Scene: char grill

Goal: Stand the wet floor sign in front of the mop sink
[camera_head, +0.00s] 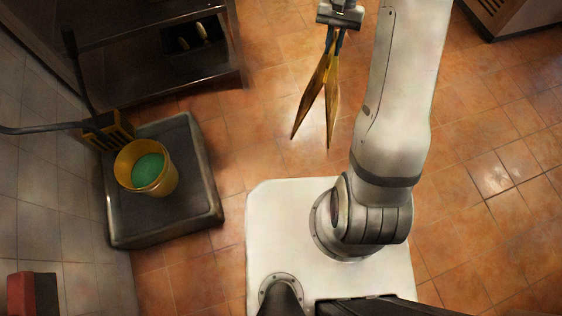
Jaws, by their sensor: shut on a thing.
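My gripper (339,19) is at the top of the view, shut on the top of the wet floor sign (327,85). The sign is yellow-orange and seen nearly edge-on, its two panels spread apart toward the bottom. It appears to hang over the tiled floor, though its exact height is hard to tell. The mop sink (200,195) is the dark square basin at the left, against the tiled wall. The sign is to the upper right of the sink, apart from it.
A yellow bucket (165,184) with green contents and a yellow wringer-like piece (104,130) with dark handles are at the sink. A dark shelf unit (130,60) stands above it. Bare floor (245,140) lies right of the sink. A red box (32,293) is lower left.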

